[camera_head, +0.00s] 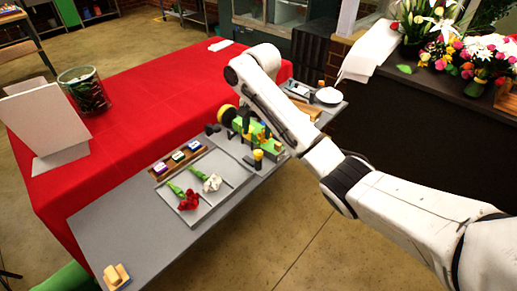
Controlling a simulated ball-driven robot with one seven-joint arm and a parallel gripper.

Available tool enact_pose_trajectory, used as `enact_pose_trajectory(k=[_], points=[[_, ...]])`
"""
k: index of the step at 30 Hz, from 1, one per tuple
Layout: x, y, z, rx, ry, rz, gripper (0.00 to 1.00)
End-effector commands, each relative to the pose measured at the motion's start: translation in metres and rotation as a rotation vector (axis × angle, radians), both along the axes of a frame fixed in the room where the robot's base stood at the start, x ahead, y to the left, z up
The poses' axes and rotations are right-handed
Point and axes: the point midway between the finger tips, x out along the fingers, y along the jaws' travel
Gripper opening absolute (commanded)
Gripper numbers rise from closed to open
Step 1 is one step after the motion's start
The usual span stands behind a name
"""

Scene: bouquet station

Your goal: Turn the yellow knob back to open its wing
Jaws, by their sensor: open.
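A small green fixture (243,124) with yellow and dark parts stands at the back of the grey worktop, left of my white arm. A yellow knob (258,154) sits upright on a dark base at its front.
A grey tray (232,173) holds a red flower (188,201) and a white flower (212,184). A wooden rack (158,170) with small blocks lies behind it. A red-covered table (130,125) adjoins the worktop. The worktop's front left is mostly clear.

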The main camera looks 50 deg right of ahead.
Motion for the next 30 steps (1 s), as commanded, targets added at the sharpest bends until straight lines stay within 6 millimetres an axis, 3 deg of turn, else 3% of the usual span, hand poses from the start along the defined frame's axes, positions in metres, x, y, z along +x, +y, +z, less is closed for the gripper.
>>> enact_pose_trajectory(k=[3, 7, 24, 30], points=[[0.000, -0.012, 0.006, -0.012, 0.012, -0.031, 0.59], [0.000, -0.012, -0.003, -0.011, 0.014, -0.035, 0.59], [0.002, -0.011, -0.079, -0.012, 0.014, -0.034, 0.59], [0.003, -0.010, -0.096, -0.012, 0.012, -0.033, 0.59]])
